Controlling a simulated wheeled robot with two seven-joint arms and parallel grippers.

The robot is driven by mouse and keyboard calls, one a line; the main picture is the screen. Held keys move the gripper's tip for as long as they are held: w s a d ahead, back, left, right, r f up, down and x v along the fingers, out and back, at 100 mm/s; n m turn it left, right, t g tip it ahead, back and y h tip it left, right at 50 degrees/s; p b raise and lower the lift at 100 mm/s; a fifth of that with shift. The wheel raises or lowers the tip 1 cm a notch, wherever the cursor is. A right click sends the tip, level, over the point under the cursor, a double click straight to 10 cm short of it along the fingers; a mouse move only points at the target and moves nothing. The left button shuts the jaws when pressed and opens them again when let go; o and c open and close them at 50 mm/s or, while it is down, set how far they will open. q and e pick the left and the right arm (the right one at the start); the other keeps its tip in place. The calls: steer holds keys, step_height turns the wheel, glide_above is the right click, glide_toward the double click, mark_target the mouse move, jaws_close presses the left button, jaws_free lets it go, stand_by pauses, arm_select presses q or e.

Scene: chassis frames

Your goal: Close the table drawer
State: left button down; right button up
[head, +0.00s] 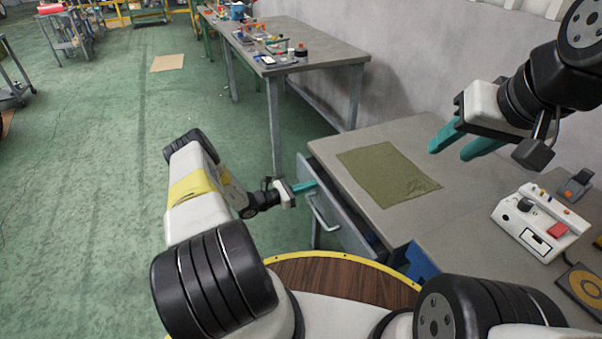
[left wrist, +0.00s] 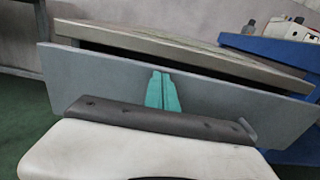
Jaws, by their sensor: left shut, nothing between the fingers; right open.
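The table drawer (head: 348,230) has a grey front with a metal handle (head: 320,214). It stands a little out from the left side of the near table (head: 400,205). In the left wrist view the drawer front (left wrist: 225,98) spans the picture, with a dark gap between it and the tabletop (left wrist: 150,45). My left gripper (head: 312,185) is shut and empty at the far end of the drawer front. Its teal fingers (left wrist: 161,75) point at the panel; I cannot tell whether they touch it. My right gripper (head: 449,151) is open and empty above the tabletop.
A green cloth (head: 385,170) lies on the near table. A white control box (head: 540,222) with a red button stands at the right. A blue unit (head: 421,262) is below the tabletop. A cluttered workbench (head: 325,50) stands behind. The green floor at left is open.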

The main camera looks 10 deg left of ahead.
arm_select(q)
steer(key=x, duration=0.7)
steer(key=shift+w+d+r, duration=0.1)
